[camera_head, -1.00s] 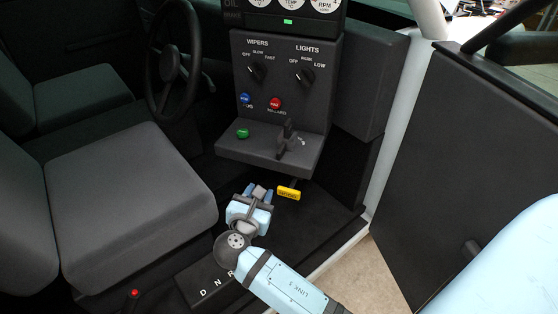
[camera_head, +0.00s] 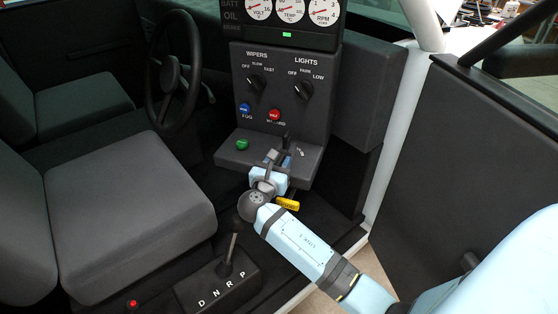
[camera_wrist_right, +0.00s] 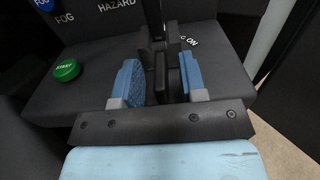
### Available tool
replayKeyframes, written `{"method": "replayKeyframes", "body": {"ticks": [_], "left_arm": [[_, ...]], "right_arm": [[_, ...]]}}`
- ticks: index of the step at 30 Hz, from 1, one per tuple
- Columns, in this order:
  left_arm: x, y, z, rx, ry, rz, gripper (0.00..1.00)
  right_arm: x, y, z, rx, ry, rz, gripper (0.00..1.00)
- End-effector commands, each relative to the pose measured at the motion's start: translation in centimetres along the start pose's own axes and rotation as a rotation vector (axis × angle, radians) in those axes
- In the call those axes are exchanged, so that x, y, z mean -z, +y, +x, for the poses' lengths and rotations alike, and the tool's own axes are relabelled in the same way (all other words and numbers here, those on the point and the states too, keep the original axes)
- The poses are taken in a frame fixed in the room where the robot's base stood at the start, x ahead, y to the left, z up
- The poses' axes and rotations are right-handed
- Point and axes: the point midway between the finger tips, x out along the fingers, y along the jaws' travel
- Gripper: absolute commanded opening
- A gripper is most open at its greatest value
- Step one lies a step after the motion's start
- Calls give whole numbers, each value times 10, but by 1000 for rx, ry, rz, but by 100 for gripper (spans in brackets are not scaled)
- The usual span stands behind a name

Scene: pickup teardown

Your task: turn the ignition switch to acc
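The ignition switch is a black upright lever on the lower console ledge. In the head view its top (camera_head: 287,136) shows above my right gripper (camera_head: 279,158), which hides its lower part. In the right wrist view the black switch (camera_wrist_right: 166,50) stands between the two blue finger pads of my right gripper (camera_wrist_right: 158,82). The fingers are apart, one on each side of it; I cannot tell whether either pad touches it. White lettering ending in "ON" (camera_wrist_right: 188,43) is right of the switch; other position labels are hidden. My left gripper is out of view.
A green start button (camera_head: 242,144) sits left on the ledge (camera_head: 228,160). Blue fog (camera_head: 244,109) and red hazard (camera_head: 274,114) buttons, wiper (camera_head: 257,82) and lights (camera_head: 303,89) knobs are above. A yellow tag (camera_head: 288,204) and gear lever (camera_head: 231,248) are below.

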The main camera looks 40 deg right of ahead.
Motion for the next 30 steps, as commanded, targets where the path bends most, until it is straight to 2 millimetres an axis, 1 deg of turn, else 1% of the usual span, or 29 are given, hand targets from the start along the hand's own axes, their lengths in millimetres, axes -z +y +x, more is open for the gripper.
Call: {"method": "replayKeyframes", "body": {"ticks": [3, 10, 15, 22, 30], "left_arm": [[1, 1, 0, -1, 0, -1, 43], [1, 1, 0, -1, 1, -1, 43], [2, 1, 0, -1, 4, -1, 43], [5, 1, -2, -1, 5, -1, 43], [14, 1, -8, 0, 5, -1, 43]], "right_arm": [[0, 0, 4, 0, 0, 0, 38], [0, 0, 4, 0, 1, 0, 38], [0, 0, 4, 0, 1, 0, 0], [-1, 1, 4, 17, 2, 1, 0], [-1, 15, 6, 229, 2, 1, 0]]}}
